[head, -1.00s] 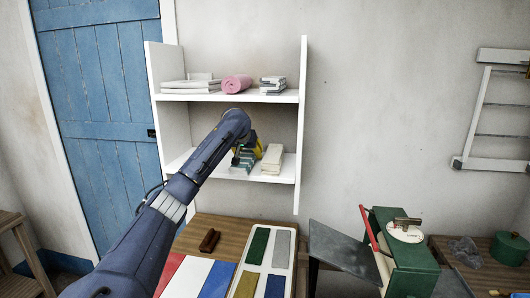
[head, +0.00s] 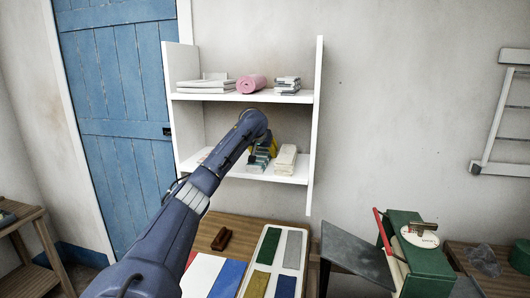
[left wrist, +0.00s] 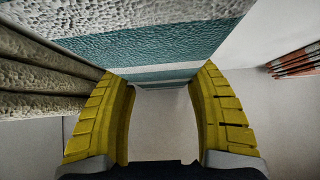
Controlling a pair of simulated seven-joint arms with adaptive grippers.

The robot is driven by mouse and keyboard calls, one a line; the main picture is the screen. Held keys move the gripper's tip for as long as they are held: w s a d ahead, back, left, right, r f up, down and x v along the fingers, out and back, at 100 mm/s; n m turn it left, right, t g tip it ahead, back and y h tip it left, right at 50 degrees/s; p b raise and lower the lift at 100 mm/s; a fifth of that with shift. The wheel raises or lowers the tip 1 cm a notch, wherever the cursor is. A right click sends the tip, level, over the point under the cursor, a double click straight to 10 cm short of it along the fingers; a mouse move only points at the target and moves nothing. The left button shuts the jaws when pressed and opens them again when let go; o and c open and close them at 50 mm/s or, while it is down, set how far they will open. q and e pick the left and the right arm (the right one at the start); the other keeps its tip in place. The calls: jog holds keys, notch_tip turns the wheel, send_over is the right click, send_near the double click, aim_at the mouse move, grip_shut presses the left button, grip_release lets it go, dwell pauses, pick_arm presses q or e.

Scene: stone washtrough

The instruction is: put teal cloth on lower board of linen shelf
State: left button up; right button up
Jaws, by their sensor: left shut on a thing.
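A teal-and-white striped folded cloth (head: 260,161) is at the lower board (head: 296,179) of the white linen shelf, just left of a cream folded cloth (head: 286,158). My left gripper (head: 268,147) reaches into the lower bay, and its arm covers part of the cloth. In the left wrist view its yellow fingers (left wrist: 160,80) are shut on the teal cloth (left wrist: 150,48), one on each side. Whether the cloth's underside rests on the board is hidden. My right gripper is not in view.
The upper board (head: 245,97) bears white linens, a pink roll (head: 251,85) and a striped stack (head: 288,85). In the left wrist view, cream folds (left wrist: 45,75) stand close to the left finger; a red-striped cloth (left wrist: 297,62) lies farther right. A wooden table (head: 236,227) stands below.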

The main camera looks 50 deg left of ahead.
aim_at(257, 161)
pick_arm(q)
jog(key=o, duration=1.3)
jog(key=shift+r, duration=0.1)
jog(key=shift+s+d+r, duration=0.1)
jog(key=shift+r, duration=0.1)
jog(key=s+d, duration=0.2)
jog(key=s, duration=0.1)
jog(key=s+d, duration=0.2)
jog(key=s, duration=0.2)
jog(key=s+d, duration=0.3)
jog(key=shift+s+r, duration=0.25)
